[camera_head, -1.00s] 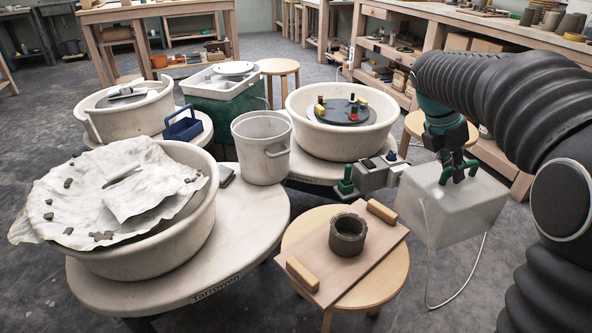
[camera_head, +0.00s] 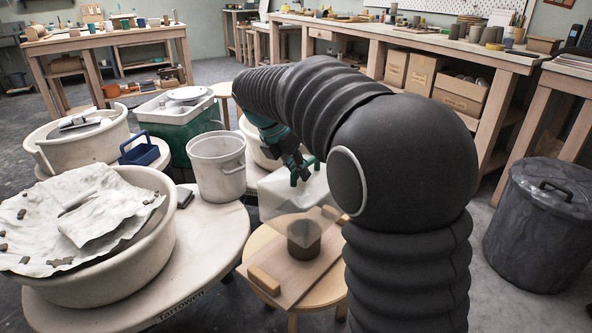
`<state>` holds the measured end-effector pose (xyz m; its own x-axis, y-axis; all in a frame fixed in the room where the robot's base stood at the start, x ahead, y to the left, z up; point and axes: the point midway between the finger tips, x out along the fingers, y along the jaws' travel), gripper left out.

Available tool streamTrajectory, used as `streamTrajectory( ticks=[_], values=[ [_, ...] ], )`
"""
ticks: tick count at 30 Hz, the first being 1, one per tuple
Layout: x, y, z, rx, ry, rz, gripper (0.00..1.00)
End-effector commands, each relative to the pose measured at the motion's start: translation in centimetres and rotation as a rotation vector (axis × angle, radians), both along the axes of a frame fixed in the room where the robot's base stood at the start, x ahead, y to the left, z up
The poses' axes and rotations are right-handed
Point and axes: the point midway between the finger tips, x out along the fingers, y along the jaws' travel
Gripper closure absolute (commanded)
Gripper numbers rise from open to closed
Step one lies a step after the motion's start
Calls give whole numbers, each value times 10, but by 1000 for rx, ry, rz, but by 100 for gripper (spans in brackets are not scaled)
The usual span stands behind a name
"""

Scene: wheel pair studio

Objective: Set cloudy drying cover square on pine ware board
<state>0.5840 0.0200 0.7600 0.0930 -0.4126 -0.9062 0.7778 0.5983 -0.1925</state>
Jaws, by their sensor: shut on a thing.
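The cloudy drying cover (camera_head: 282,197) is a translucent box with a green handle on top. My gripper (camera_head: 302,172) is shut on that handle. The cover hangs tilted in the picture over the far part of the pine ware board (camera_head: 277,262). A dark grey ring-shaped pot (camera_head: 304,247) stands on the board, and the cover's lower edge overlaps its top in the picture. I cannot tell whether they touch. One wooden grip block (camera_head: 263,280) shows at the board's near left end.
The board lies on a round wooden stool (camera_head: 333,289). Left of it are a round table with a cloth-covered basin (camera_head: 110,250) and a white bucket (camera_head: 216,167). A dark lidded bin (camera_head: 541,225) stands on the right. Open floor lies between stool and bin.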

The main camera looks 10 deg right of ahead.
Motion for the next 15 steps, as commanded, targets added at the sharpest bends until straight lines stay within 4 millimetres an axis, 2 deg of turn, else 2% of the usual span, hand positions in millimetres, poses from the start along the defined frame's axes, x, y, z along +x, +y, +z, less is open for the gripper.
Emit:
streamTrajectory(
  ticks=[5,15],
  values=[
    [0,1,-8,0,-2,1,100],
    [-1,1,-42,1,-1,0,100]
  ],
)
